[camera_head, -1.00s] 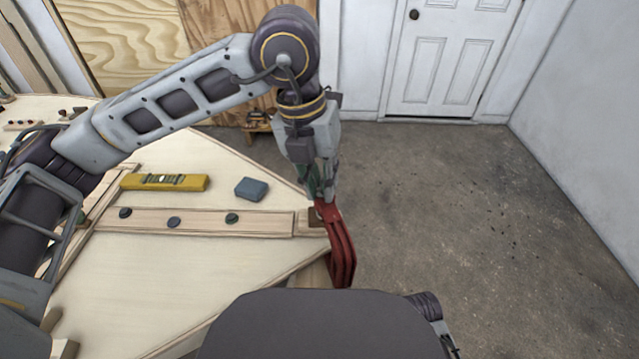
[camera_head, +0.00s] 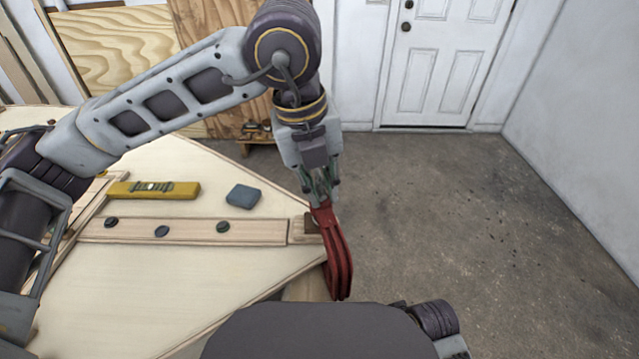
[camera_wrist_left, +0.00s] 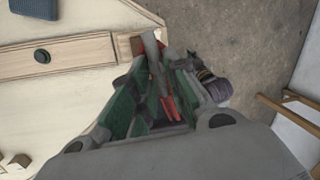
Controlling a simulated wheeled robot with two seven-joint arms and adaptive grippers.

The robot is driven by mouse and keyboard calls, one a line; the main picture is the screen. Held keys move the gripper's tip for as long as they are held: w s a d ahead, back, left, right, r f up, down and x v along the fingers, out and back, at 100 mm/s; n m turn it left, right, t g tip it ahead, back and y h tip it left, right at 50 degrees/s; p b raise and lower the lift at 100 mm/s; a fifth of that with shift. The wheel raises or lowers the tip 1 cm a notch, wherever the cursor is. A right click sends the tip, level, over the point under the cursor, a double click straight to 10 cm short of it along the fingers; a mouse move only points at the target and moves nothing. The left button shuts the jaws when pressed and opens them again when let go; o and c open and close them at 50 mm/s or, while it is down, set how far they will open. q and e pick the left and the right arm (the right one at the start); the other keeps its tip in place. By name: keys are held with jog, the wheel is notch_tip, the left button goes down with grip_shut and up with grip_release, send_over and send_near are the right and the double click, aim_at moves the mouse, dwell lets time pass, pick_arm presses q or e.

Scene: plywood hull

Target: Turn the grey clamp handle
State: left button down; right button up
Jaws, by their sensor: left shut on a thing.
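A red clamp (camera_head: 337,262) sits at the right corner of the plywood hull panel, by a small brown block (camera_head: 311,224). My left gripper (camera_head: 321,194) points down at the top of the clamp. In the left wrist view, the grey clamp handle (camera_wrist_left: 153,55) runs between the green-padded fingers of my left gripper (camera_wrist_left: 150,95), and a red part of the clamp (camera_wrist_left: 170,106) shows beside it. The gripper is shut on the handle; the fingers hide part of it. My right gripper is not in view.
On the pale plywood panel (camera_head: 200,275) lie a yellow level (camera_head: 180,190), a blue-grey block (camera_head: 243,196) and a wooden strip (camera_head: 190,230) with dark round knobs. Open concrete floor (camera_head: 450,220) lies to the right, with a white door (camera_head: 438,60) behind.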

pick_arm(q)
jog(key=shift+f, duration=0.1)
jog(key=c, duration=1.5)
grip_release()
jog(key=shift+s+a+r, duration=0.2)
jog(key=shift+a+r, duration=0.1)
jog(key=shift+r, duration=1.7)
jog(key=shift+s+a+r, duration=0.2)
jog(key=shift+a+r, duration=0.15)
jog(key=shift+r, duration=1.6)
jog(key=shift+s+a+r, duration=0.2)
jog(key=shift+a+r, duration=0.1)
jog(key=shift+r, duration=1.7)
